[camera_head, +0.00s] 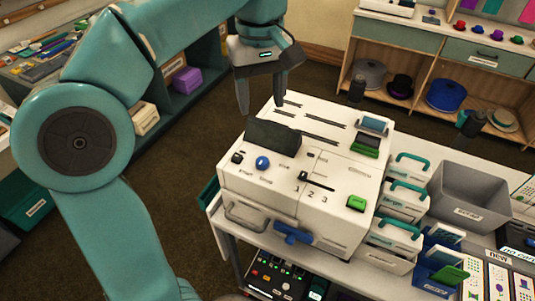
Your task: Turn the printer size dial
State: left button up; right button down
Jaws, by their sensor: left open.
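The printer (350,180) is a white box with a sloped control front. A round blue knob (262,162) sits at the left of its panel above a small label I cannot read for certain; it looks like the dial. My left gripper (262,101) hangs open and empty, fingers down, behind the printer's dark screen (273,138), apart from the knob. My right gripper is not in view.
A green button (356,203) and a blue lever (292,235) are on the printer front. Teal-handled cartridges (402,205) and a grey bin (470,193) stand to the right. Shelves with hats (444,95) line the back. Open floor lies left of the printer.

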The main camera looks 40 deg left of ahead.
aim_at(262, 160)
pick_arm(q)
notch_tip(262, 160, down, 15)
jog(key=shift+f+b, duration=0.1)
jog(key=shift+b, duration=1.1)
jog(key=shift+f, duration=0.2)
jog(key=shift+s, duration=0.2)
jog(key=shift+w, duration=0.15)
jog(key=shift+c, duration=1.3)
jog(key=c, duration=0.8)
